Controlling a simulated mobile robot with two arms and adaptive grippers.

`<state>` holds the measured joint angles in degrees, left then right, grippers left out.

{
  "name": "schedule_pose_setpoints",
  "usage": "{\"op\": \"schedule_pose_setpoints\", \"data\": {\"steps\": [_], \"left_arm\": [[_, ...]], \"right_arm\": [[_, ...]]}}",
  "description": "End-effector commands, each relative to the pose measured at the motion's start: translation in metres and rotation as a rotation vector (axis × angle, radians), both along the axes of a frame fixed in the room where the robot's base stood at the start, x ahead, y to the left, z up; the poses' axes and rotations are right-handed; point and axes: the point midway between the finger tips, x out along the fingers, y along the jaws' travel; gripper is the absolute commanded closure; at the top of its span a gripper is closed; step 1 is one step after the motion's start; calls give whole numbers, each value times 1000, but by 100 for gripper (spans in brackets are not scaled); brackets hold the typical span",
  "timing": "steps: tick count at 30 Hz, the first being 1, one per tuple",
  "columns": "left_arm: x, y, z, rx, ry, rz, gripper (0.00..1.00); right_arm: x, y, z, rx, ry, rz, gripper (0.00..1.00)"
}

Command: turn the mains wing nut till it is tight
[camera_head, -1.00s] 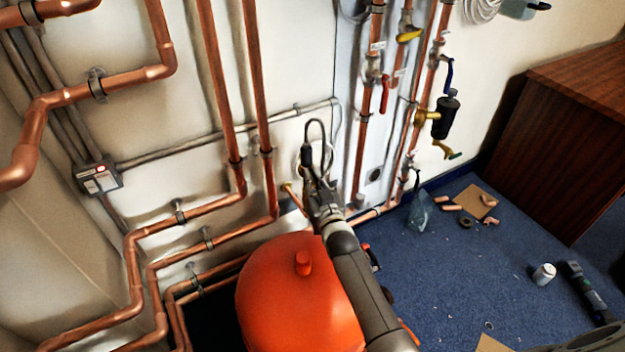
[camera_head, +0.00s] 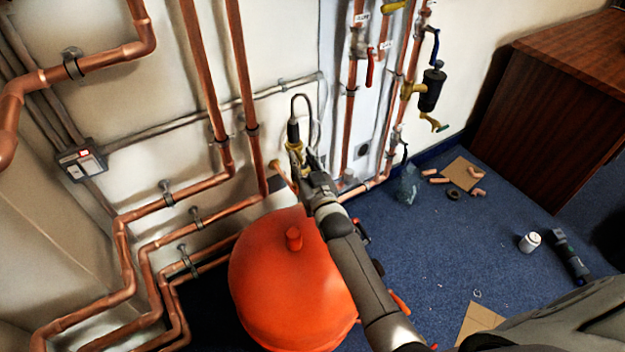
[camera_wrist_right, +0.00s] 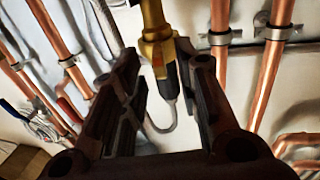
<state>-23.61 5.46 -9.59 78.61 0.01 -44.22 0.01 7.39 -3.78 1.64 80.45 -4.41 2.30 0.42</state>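A brass fitting (camera_head: 294,148) with a black cylinder (camera_head: 293,130) and a looped cable stands in front of the wall, above the red tank. No separate wings can be made out on it, so I cannot tell whether it is the mains wing nut. My right gripper (camera_head: 303,161) is just short of it. In the right wrist view, my gripper's two dark fingers (camera_wrist_right: 165,68) stand wide apart with the brass fitting (camera_wrist_right: 157,48) between their tips. My left gripper is not in view.
The red tank (camera_head: 285,285) lies under my right arm. Copper pipes (camera_head: 222,163) run along the wall to the left. A wooden cabinet (camera_head: 550,115) bounds the blue floor, where small parts lie.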

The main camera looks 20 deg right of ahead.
Motion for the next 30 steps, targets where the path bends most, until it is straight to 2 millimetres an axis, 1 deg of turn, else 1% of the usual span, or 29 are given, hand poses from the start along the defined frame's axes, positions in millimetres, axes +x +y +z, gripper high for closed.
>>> {"op": "schedule_pose_setpoints", "data": {"steps": [1, 3, 9, 15, 21, 29, 30], "left_arm": [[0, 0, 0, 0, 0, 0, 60], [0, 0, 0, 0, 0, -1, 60], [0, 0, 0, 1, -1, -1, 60], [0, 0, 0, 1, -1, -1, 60], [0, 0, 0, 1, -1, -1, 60], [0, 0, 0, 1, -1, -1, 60], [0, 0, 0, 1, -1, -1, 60]], "right_arm": [[-9, 0, -1, 0, 2, 0, 70], [-22, 1, -2, 0, 3, 0, 70], [-57, 2, -1, 1, 3, 1, 70], [-84, 2, -1, 1, 2, 1, 70], [-96, 2, 0, 1, 1, 0, 70], [-97, 2, 0, 1, 0, 0, 70], [-97, 2, 0, 1, 1, 0, 71]]}}
